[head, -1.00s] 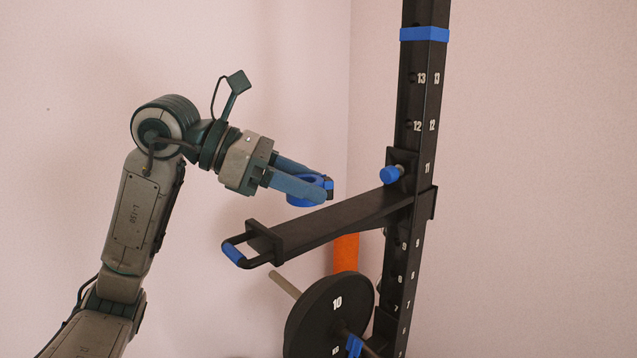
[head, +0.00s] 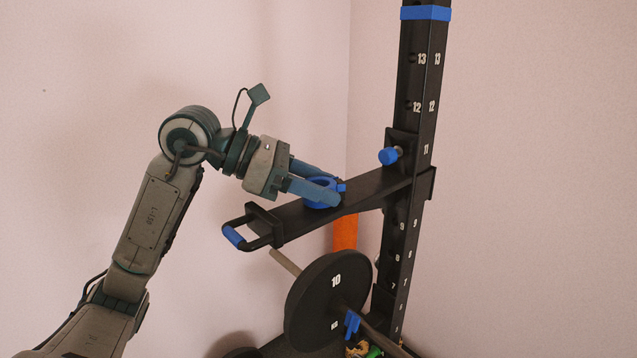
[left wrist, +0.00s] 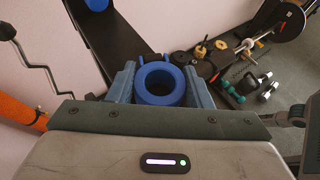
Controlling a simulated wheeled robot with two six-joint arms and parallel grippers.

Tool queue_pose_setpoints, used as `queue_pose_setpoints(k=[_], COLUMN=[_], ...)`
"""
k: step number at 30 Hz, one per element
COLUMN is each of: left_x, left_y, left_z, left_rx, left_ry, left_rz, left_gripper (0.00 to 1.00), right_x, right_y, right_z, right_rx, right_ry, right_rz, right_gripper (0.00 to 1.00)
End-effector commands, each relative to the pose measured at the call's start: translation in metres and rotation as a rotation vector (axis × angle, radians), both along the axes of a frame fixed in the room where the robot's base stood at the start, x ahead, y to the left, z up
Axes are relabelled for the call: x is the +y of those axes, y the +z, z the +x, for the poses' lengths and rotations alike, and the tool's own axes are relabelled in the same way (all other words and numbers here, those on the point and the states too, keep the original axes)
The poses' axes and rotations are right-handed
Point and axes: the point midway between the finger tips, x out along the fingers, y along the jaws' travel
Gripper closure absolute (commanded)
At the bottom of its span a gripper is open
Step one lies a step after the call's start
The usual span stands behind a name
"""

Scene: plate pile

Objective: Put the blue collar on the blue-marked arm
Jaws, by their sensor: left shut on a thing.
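My left gripper (head: 333,190) is shut on the blue collar (head: 319,203), a ring. In the left wrist view the collar (left wrist: 160,99) sits between the two blue fingers with its dark hole showing. In the head view the collar overlaps a black arm (head: 370,188) with a blue-gripped handle (head: 233,236) and a blue knob (head: 388,156) at its upright end. I cannot tell whether they touch. Lower down, a bar carries a black plate (head: 310,300) marked 10, with a blue piece (head: 352,322) beside it. Which arm is the blue-marked one is unclear. My right gripper is not in view.
A black numbered upright (head: 424,80) with a blue band (head: 426,13) stands at the right. An orange post (head: 345,232) is behind the black arm. In the left wrist view, dumbbells (left wrist: 270,90) and small plates (left wrist: 195,65) lie on the floor.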

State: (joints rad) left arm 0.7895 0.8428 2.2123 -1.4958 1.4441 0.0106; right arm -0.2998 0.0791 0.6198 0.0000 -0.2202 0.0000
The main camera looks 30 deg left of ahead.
Motion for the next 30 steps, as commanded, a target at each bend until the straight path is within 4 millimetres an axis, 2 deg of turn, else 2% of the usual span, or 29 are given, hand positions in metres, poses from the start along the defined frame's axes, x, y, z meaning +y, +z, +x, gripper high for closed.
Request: queue_pose_setpoints(k=[11,12,13,14,17,26,30], left_x=[0.0,0.0,0.0,0.0,0.0,0.0,0.0], left_y=[-0.013,-0.014,-0.014,-0.013,-0.013,-0.012,-0.004], left_z=[0.0,0.0,0.0,0.0,0.0,0.0,0.0], left_rx=[0.002,0.003,0.003,0.003,0.004,0.002,0.001], left_ry=[0.0,0.0,0.0,0.0,-0.001,0.0,0.0], left_rz=[0.001,0.002,0.002,0.003,0.002,0.001,0.0], left_gripper=[0.79,0.84,0.83,0.51,0.33,0.33,0.33], right_x=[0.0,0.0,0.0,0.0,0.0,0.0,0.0], right_y=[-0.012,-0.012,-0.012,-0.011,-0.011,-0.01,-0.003], right_z=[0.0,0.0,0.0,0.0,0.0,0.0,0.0], right_rx=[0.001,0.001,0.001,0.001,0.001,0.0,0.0], right_ry=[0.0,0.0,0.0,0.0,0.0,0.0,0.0], right_rz=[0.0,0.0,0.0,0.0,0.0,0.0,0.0], right_gripper=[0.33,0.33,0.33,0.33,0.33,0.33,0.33])
